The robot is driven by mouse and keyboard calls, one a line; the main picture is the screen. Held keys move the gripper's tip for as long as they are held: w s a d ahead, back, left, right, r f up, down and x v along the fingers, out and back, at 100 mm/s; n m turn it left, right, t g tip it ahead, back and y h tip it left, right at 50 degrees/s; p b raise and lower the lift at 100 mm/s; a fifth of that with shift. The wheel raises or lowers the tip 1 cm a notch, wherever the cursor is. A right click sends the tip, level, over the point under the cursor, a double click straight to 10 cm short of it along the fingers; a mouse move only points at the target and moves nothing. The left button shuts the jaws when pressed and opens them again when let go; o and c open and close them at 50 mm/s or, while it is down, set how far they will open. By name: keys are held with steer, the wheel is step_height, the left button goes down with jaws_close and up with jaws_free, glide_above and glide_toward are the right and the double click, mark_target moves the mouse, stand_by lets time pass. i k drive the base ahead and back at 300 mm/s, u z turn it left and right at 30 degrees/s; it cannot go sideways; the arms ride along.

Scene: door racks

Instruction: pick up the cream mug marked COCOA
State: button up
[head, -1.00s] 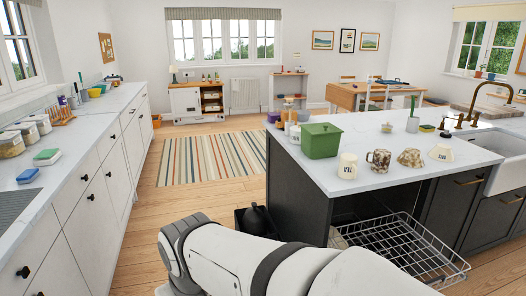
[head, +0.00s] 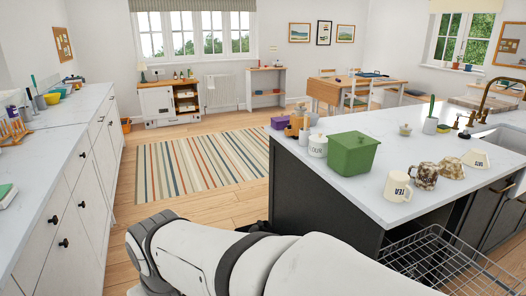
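On the white island top, a cream mug (head: 397,187) stands nearest the front edge, with dark lettering that looks like TEA. Beside it, to the right, are a brown patterned mug (head: 424,175) and a brown patterned cup (head: 450,168). Another cream mug or cup (head: 475,159) is farther right; its dark lettering is too small to read surely. I cannot make out the word COCOA on any of them. My white arm crosses the bottom of the head view, well short of the mugs. My gripper is out of view.
A green lidded box (head: 353,153) and a lettered white jar (head: 317,146) stand left of the mugs on the island (head: 385,140). A wire rack (head: 440,262) juts out low at the island's front. Floor around the striped rug (head: 200,165) is clear.

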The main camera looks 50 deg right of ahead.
mark_target(426, 179)
steer(key=u, duration=0.1)
steer(key=i, duration=1.45)
steer(key=z, duration=3.25)
steer(key=i, duration=1.55)
steer(key=z, duration=0.05)
